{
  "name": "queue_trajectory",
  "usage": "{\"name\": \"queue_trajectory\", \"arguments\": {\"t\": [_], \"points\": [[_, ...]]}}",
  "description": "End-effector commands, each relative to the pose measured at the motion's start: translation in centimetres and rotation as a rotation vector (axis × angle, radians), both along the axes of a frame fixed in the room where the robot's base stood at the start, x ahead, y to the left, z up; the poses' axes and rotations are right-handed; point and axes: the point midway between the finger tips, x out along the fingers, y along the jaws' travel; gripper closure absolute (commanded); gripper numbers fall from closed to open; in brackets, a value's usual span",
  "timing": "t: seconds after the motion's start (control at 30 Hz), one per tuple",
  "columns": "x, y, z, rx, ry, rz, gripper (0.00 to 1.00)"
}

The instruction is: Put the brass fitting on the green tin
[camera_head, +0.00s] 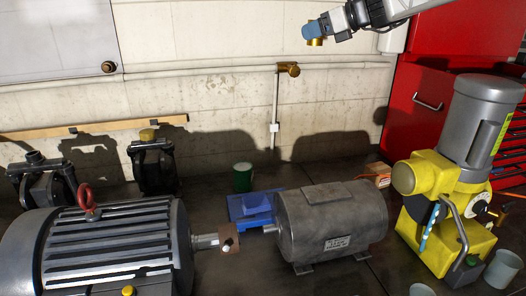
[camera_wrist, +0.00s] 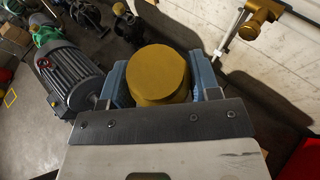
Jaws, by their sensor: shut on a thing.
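The brass fitting (camera_head: 314,42) is a short gold-coloured cylinder held at the top of the head view, high above the floor. My gripper (camera_head: 312,30) has blue fingers and is shut on it. In the wrist view the fitting's round face (camera_wrist: 158,74) fills the space between the two blue fingers (camera_wrist: 160,88). The green tin (camera_head: 243,177) stands upright on the floor near the wall, behind a blue block and well below and to the left of my gripper. I cannot make out the tin in the wrist view.
A brass valve (camera_head: 289,69) sits on a wall pipe. A blue block (camera_head: 250,205) and a grey motor (camera_head: 332,222) stand in front of the tin. A finned motor (camera_head: 110,250), black pumps (camera_head: 153,165), a yellow machine (camera_head: 440,190) and a red cabinet (camera_head: 420,105) surround the area.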

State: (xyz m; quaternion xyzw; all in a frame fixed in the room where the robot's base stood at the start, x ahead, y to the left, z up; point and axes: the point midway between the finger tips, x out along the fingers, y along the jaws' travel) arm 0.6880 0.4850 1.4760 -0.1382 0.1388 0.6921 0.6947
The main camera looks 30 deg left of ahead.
Motion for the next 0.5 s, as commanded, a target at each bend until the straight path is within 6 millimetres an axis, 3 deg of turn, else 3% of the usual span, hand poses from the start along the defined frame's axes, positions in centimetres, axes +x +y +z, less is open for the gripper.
{"name": "queue_trajectory", "arguments": {"t": [0.2, 0.5], "points": [[-3.9, 4.8, 0.1, 0.001, -0.001, 0.06, 0.81], [-8.8, 10.0, 0.1, 0.002, -0.001, 0.125, 0.81]]}}
